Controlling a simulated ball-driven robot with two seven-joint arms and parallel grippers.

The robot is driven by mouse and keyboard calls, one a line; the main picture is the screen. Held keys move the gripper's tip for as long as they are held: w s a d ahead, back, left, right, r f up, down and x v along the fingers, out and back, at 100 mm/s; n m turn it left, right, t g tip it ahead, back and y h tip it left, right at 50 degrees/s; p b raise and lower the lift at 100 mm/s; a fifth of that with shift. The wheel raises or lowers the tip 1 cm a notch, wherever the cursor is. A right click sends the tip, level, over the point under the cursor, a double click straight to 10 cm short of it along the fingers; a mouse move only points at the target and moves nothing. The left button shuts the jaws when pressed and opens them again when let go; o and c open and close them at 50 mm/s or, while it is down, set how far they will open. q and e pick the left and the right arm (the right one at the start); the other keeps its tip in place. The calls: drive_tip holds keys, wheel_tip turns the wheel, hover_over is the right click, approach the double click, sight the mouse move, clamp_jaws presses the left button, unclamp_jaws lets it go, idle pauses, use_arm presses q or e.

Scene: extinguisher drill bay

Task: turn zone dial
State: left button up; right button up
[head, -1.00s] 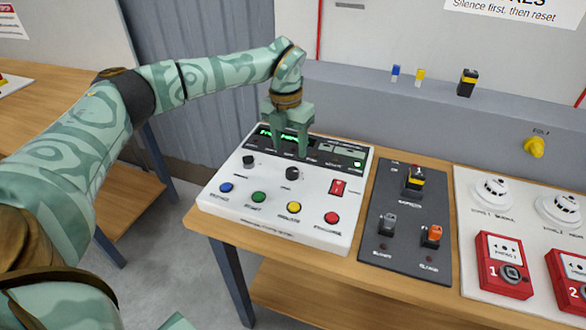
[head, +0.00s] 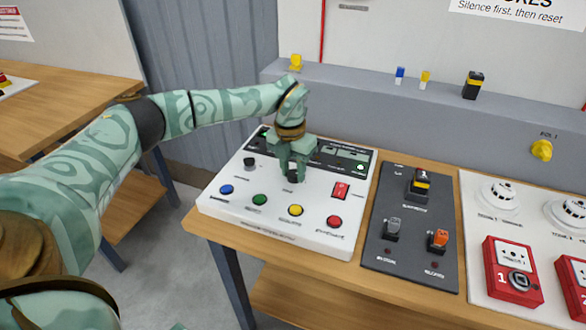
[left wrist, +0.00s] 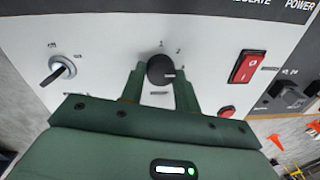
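The zone dial (head: 292,177) is a black round knob near the middle of the white control panel (head: 255,222). My left gripper (head: 292,174) is down at the dial, with one finger on each side. In the left wrist view the fingers (left wrist: 160,82) fit closely against the knob and appear shut on it. My right gripper is in neither view.
Close by are a black-and-silver key switch (left wrist: 58,70), a red rocker switch (head: 341,190) and several coloured buttons along the front. A dark switch panel (head: 410,225) lies to the right. A grey ledge (head: 370,105) with small items runs behind.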

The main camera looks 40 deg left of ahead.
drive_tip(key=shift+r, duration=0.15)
use_arm(q)
drive_tip(key=shift+r+n+p, duration=0.25)
drive_tip(key=shift+n+p, duration=0.35)
drive_tip(key=shift+p, duration=0.25)
drive_tip(key=n+p, duration=0.8)
drive_tip(key=p, duration=0.1)
drive_tip(key=shift+d+n, duration=0.15)
drive_tip(key=shift+n, duration=0.25)
drive_tip(key=n+p, duration=0.3)
drive_tip(key=n, duration=0.1)
drive_tip(key=shift+t+p, duration=0.3)
drive_tip(key=shift+p, duration=0.1)
drive_tip(key=shift+w+f+n+y+p, duration=0.15)
drive_tip(key=shift+n+y+p, duration=0.15)
drive_tip(key=shift+n+p, duration=1.2)
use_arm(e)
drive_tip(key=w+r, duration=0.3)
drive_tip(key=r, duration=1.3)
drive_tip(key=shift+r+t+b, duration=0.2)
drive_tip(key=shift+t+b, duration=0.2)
use_arm(q)
drive_tip(key=shift+n, duration=0.6)
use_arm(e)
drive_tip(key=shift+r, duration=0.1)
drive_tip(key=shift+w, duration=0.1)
use_arm(q)
drive_tip(key=o, duration=1)
drive_tip(key=shift+c, duration=0.2)
